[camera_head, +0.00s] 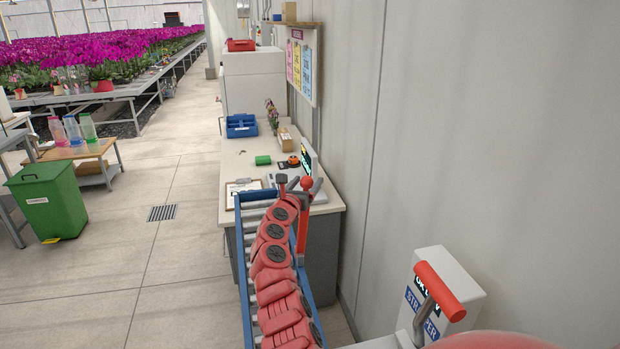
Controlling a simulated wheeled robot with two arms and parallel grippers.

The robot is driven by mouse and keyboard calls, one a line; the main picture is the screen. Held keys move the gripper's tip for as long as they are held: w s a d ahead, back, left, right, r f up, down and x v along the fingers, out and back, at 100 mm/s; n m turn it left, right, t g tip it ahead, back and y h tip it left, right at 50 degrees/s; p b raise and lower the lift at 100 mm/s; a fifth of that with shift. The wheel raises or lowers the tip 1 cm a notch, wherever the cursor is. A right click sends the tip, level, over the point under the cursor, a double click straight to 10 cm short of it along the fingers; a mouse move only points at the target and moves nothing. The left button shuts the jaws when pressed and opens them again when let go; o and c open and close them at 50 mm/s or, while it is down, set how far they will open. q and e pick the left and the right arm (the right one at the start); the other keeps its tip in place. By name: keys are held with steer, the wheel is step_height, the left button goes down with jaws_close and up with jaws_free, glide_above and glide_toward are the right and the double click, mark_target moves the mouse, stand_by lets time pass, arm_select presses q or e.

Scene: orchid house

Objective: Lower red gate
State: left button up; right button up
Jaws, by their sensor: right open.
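A slim red upright post with a round red knob, which looks like the red gate (303,228), stands at the right side of a blue-framed roller conveyor (243,262). It is raised. My right arm reaches forward over the conveyor and hides much of its rollers. My right gripper (298,184) is open at the knob's height, close beside it. Its fingers look small, and I cannot tell whether they touch the knob. My left gripper is not in view.
A strapper with a red handle (439,290) stands near right by the wall. The floor to the left is clear up to a green bin (48,203).

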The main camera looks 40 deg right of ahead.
steer(key=shift+x, duration=1.05)
steer(key=shift+w+d+b, duration=0.3)
steer(key=shift+w+d, duration=0.05)
steer(key=shift+d, duration=0.1)
steer(key=shift+r, duration=0.1)
jaws_close()
stand_by(0.3)
